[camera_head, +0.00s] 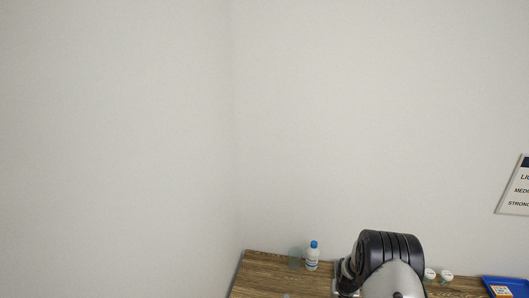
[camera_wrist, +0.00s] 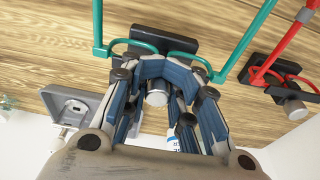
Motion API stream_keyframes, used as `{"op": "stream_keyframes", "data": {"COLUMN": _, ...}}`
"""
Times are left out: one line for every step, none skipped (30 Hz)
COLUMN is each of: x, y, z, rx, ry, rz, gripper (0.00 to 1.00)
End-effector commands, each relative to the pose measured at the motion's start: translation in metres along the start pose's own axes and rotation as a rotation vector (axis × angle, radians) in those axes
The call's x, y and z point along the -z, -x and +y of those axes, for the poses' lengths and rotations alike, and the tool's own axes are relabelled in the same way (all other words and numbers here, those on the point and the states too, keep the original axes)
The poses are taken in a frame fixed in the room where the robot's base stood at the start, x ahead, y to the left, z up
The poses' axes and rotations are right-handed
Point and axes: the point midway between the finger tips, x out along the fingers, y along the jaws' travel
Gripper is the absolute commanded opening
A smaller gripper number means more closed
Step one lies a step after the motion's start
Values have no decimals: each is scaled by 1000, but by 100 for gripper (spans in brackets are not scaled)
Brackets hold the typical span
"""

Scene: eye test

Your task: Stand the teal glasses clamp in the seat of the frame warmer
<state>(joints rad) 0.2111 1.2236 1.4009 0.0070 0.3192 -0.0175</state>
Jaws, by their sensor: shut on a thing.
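In the wrist view, the teal glasses clamp has a teal wire frame (camera_wrist: 243,42), a black block (camera_wrist: 162,40) and a silver knob (camera_wrist: 157,98). My gripper (camera_wrist: 166,70) is shut on it at the block, with the knob showing between the blue-padded fingers. The fingers hide part of the clamp. A grey box with a round recess (camera_wrist: 75,107), which looks like the frame warmer, is left of my gripper, apart from the clamp. Its recess looks empty. In the head view my arm hides the gripper and the clamp.
A red glasses clamp (camera_wrist: 272,72) with a black block is at the right in the wrist view. In the head view, a blue-capped bottle (camera_head: 312,257) and a clear glass (camera_head: 295,258) are left of my arm; small white jars (camera_head: 430,275) and a blue tray (camera_head: 505,288) are right.

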Motion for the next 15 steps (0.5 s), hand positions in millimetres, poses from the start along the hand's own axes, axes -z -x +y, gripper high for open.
{"op": "stream_keyframes", "data": {"x": 2, "y": 5, "z": 0, "rx": 0, "ry": 0, "rz": 3, "gripper": 1}}
{"op": "stream_keyframes", "data": {"x": 3, "y": 6, "z": 0, "rx": 0, "ry": 0, "rz": 4, "gripper": 1}}
{"op": "stream_keyframes", "data": {"x": 3, "y": 8, "z": 0, "rx": 0, "ry": 0, "rz": 4, "gripper": 1}}
{"op": "stream_keyframes", "data": {"x": 4, "y": 10, "z": 0, "rx": 0, "ry": 0, "rz": 4, "gripper": 1}}
{"op": "stream_keyframes", "data": {"x": 4, "y": 11, "z": 0, "rx": 0, "ry": 0, "rz": 4, "gripper": 1}}
{"op": "stream_keyframes", "data": {"x": 5, "y": 13, "z": 0, "rx": 0, "ry": 0, "rz": 5, "gripper": 1}}
{"op": "stream_keyframes", "data": {"x": 5, "y": 15, "z": 0, "rx": 0, "ry": 0, "rz": 5, "gripper": 0}}
{"op": "stream_keyframes", "data": {"x": 5, "y": 16, "z": 0, "rx": 0, "ry": 0, "rz": 5, "gripper": 0}}
{"op": "stream_keyframes", "data": {"x": 6, "y": 18, "z": 0, "rx": 0, "ry": 0, "rz": 5, "gripper": 0}}
{"op": "stream_keyframes", "data": {"x": 6, "y": 19, "z": 0, "rx": 0, "ry": 0, "rz": 5, "gripper": 0}}
{"op": "stream_keyframes", "data": {"x": 6, "y": 20, "z": 0, "rx": 0, "ry": 0, "rz": 5, "gripper": 0}}
{"op": "stream_keyframes", "data": {"x": 6, "y": 22, "z": 0, "rx": 0, "ry": 0, "rz": 5, "gripper": 0}}
{"op": "stream_keyframes", "data": {"x": 7, "y": 24, "z": 0, "rx": 0, "ry": 0, "rz": 5, "gripper": 0}}
{"op": "stream_keyframes", "data": {"x": 7, "y": 25, "z": 0, "rx": 0, "ry": 0, "rz": 5, "gripper": 0}}
{"op": "stream_keyframes", "data": {"x": 8, "y": 27, "z": 0, "rx": 0, "ry": 0, "rz": 5, "gripper": 0}}
